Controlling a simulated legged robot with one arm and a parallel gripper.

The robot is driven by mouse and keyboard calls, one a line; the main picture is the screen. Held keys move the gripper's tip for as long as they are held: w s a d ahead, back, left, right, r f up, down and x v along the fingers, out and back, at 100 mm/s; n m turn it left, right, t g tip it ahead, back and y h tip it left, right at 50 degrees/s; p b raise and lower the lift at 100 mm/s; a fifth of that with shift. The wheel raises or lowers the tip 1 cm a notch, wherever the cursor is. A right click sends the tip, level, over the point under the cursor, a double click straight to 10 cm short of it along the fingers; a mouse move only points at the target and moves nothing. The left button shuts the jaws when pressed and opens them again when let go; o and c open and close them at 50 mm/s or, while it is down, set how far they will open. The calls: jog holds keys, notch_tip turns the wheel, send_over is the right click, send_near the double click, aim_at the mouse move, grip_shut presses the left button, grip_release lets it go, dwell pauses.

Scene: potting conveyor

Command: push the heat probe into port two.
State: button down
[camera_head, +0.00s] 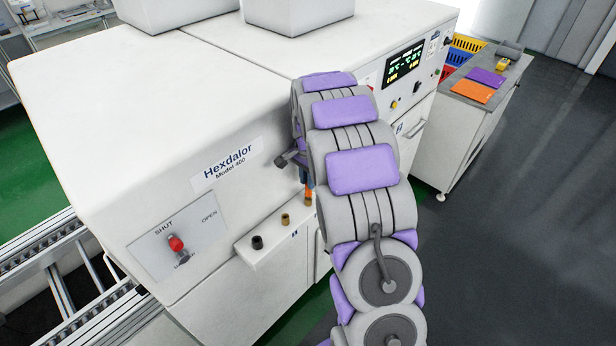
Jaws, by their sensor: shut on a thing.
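The heat probe (309,182) shows as a small orange and blue piece below the end of my arm, beside the white machine's front. My gripper (292,158) is mostly hidden behind my arm's grey and purple links; only a dark part shows at the left. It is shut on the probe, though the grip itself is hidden. A white ledge (262,254) juts from the machine below. It bears a black fitting (257,242), a brass fitting (285,219) and, partly hidden under the probe, another brass one (308,198). I cannot tell whether the probe touches it, or read the port marks clearly.
The Hexdalor machine (110,105) fills the left and middle. A panel with a red-knobbed lever (176,243) marked SHUT and OPEN sits left of the ledge. A conveyor (60,240) runs at lower left. A cart (470,115) stands at right; the grey floor there is clear.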

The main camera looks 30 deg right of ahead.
jog(key=shift+f, duration=0.75)
jog(key=c, duration=0.9)
grip_release()
notch_tip(320, 180, up, 17)
jog(key=shift+r+p, duration=0.15)
jog(key=shift+p, duration=0.3)
